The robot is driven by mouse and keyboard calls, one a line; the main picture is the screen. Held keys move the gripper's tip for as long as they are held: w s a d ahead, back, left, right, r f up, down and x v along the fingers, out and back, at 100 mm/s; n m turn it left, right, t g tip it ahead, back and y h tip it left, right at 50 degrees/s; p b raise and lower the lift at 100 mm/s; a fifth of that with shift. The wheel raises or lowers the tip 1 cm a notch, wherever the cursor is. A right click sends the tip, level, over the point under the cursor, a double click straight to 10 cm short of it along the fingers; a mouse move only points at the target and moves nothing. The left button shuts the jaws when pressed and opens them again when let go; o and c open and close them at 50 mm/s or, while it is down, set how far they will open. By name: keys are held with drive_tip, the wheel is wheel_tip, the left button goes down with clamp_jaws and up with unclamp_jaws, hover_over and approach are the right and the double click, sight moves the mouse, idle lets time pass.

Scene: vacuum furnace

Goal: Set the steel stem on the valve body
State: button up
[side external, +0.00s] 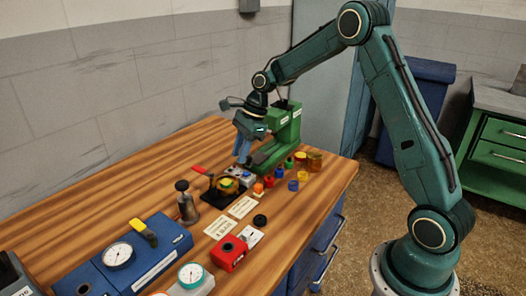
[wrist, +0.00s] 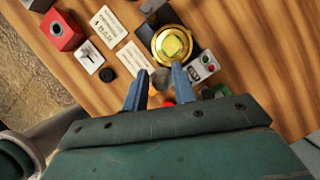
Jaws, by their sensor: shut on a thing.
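My gripper (side external: 241,160) is above the far part of the wooden bench, pointing down. In the wrist view its two blue fingers (wrist: 158,84) are shut on a small grey rounded piece (wrist: 160,76), which looks like the steel stem. The stem cannot be made out in the side view. A round brass body with a yellow-green centre, apparently the valve body (wrist: 174,43), sits on a dark base just beyond the fingertips. It also shows in the side view (side external: 227,184), below and left of my gripper. The stem looks apart from it; its lower end is unclear.
A green machine (side external: 283,128) stands close behind my gripper. A small grey box with buttons (wrist: 203,67) is beside the brass body. Several coloured small parts, white cards (side external: 243,207), a red block (side external: 229,253) and a dark metal pump-like piece (side external: 187,205) stand nearby.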

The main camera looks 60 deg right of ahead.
hover_over(221, 183)
drive_tip(key=d, duration=0.1)
drive_tip(key=f, duration=0.4)
drive_tip(key=shift+s+d+f, duration=0.1)
drive_tip(key=shift+s+d, duration=0.05)
drive_tip(key=shift+s, duration=0.15)
drive_tip(key=shift+f, duration=0.1)
drive_tip(key=shift+f, duration=1)
drive_tip(key=shift+f, duration=0.55)
idle(1.9)
drive_tip(key=o, duration=1.5)
drive_tip(key=shift+r, duration=0.1)
drive_tip(key=shift+r, duration=3.65)
